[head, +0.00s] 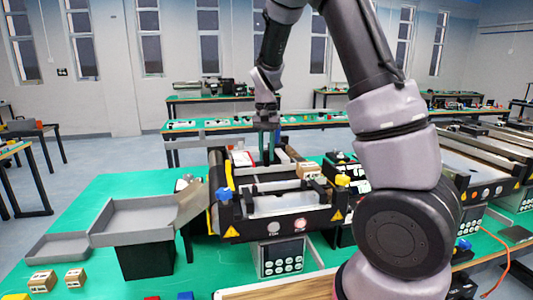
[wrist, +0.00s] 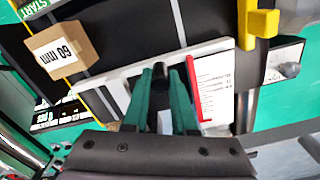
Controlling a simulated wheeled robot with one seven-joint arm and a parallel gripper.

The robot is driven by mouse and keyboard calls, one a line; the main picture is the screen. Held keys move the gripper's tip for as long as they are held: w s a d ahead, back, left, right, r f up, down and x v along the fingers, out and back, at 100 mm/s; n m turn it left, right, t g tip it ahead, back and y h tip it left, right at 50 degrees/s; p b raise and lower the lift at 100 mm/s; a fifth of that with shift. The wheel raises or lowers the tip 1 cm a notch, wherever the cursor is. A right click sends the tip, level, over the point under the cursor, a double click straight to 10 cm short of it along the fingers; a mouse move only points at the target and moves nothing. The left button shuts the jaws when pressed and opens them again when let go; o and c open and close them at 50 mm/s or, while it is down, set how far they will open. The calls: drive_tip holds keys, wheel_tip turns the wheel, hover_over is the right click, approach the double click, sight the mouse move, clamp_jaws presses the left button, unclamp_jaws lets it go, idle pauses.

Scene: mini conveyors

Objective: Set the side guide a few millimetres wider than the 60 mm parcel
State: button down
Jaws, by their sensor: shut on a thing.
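The side guide (wrist: 120,77) is a pale bar lying across the dark belt in the wrist view. My gripper (wrist: 166,82) has its two green fingers shut on a black knob (wrist: 167,76) at the guide. A red pointer (wrist: 191,84) lies beside the right finger, along the edge of a white scale card (wrist: 213,82); its marks are too small to read. The 60 mm parcel (wrist: 66,47), a brown box with a white label, lies on the belt on the far side of the guide. In the head view my gripper (head: 266,148) reaches down over the conveyor; its fingertips are partly hidden.
A yellow bracket (wrist: 262,24) stands right of the guide. The conveyor front (head: 270,229) carries buttons and a keypad box (head: 282,257). A grey tray (head: 135,218) and small brown boxes (head: 41,280) are at left. Green tabletop (head: 120,184) is free behind the tray.

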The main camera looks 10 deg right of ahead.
drive_tip(key=s, duration=0.4)
idle(0.3)
drive_tip(key=c, duration=0.7)
unclamp_jaws()
wheel_tip(320, 180, up, 11)
drive_tip(key=shift+f, duration=0.1)
